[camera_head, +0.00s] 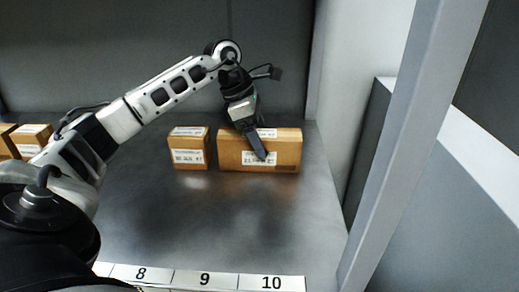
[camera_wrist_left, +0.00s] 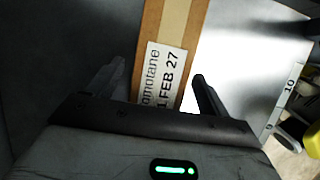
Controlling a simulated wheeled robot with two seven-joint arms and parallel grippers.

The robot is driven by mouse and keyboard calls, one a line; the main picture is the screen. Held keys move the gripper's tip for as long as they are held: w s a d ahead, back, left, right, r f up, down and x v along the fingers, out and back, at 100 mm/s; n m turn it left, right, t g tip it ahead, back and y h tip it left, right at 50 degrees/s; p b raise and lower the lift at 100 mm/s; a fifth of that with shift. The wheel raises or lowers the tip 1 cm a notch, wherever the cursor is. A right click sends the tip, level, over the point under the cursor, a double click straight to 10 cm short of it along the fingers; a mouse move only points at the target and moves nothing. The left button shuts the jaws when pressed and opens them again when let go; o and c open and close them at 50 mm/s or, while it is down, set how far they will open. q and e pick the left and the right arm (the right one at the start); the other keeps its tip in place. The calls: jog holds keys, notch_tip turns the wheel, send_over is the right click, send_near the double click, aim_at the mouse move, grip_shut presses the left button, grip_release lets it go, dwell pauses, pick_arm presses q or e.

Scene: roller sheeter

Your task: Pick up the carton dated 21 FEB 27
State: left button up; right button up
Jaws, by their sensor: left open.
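The wide brown carton (camera_head: 284,150) stands on the grey shelf near the back right, with a white label partly hidden by my gripper. In the left wrist view the same carton (camera_wrist_left: 193,32) shows a label (camera_wrist_left: 165,72) reading "1 FEB 27", its first part cut off by my gripper. My left gripper (camera_head: 261,156) is over the carton, pointing down, open. In the left wrist view the open fingers (camera_wrist_left: 157,78) lie on either side of the carton; I cannot tell whether they touch it. My right gripper is in neither view.
A smaller carton (camera_head: 188,149) with a white label stands just left of the wide one. More cartons (camera_head: 33,135) stand at the far left. A grey side wall and post (camera_head: 395,150) bound the right. The front of the shelf (camera_head: 220,225) is clear up to the numbered strip (camera_head: 205,280).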

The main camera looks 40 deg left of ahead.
pick_arm(q)
jog(key=c, duration=1.3)
jog(key=shift+o, duration=0.2)
jog(key=shift+r, duration=0.1)
jog(key=shift+r, duration=0.1)
